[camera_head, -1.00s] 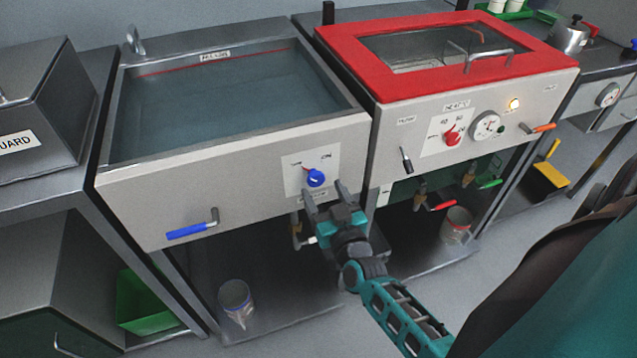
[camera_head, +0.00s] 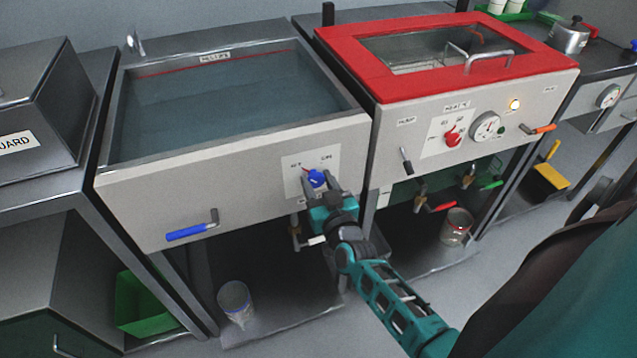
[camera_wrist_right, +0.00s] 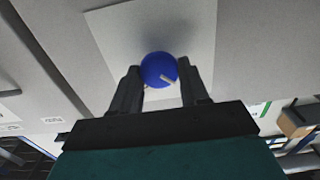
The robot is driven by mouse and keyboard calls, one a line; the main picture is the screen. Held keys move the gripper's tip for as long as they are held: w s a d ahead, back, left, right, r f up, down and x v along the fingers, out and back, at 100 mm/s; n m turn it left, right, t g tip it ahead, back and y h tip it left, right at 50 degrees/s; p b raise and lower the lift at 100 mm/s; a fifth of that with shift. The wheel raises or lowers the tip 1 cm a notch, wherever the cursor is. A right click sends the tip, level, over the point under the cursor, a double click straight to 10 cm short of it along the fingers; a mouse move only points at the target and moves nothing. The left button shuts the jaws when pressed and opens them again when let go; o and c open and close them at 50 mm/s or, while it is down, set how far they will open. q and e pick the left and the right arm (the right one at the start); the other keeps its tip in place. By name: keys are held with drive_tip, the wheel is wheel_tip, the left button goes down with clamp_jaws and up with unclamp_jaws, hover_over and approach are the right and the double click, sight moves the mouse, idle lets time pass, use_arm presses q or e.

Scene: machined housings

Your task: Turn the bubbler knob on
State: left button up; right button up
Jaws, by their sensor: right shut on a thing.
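The blue knob (camera_head: 316,178) sits on a white plate (camera_head: 298,187) on the front of the water tank at the left. My right gripper (camera_head: 317,186) is at the knob, with its fingers shut on it from both sides. In the right wrist view the blue knob (camera_wrist_right: 159,69) lies between the two dark fingertips of the gripper (camera_wrist_right: 162,76), and a pale mark shows on its lower right. In the head view a small red mark shows just left of the knob's top. The gripper hides the knob's lower part there. My left gripper is not in view.
A blue-handled lever (camera_head: 191,232) sticks out at the tank's lower left. The red-lidded bath (camera_head: 360,62) with a red knob (camera_head: 452,139) and a black lever (camera_head: 405,160) stands to the right. A valve (camera_head: 297,232) hangs below the tank, close to my right gripper.

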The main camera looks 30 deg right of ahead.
drive_tip(key=c, duration=0.4)
drive_tip(key=shift+o, duration=0.2)
drive_tip(key=shift+m, duration=0.4)
drive_tip(key=m, duration=0.2)
drive_tip(key=shift+d+m, duration=0.1)
drive_tip(key=shift+m, duration=0.3)
drive_tip(key=m, duration=0.4)
drive_tip(key=shift+f+m, duration=0.1)
drive_tip(key=shift+m, duration=0.2)
drive_tip(key=m, duration=0.4)
drive_tip(key=shift+d+f+m, duration=0.1)
drive_tip(key=shift+m, duration=0.2)
drive_tip(key=m+b, duration=0.1)
drive_tip(key=m, duration=0.3)
drive_tip(key=shift+m+b, duration=0.3)
drive_tip(key=shift+m, duration=0.4)
drive_tip(key=o, duration=1)
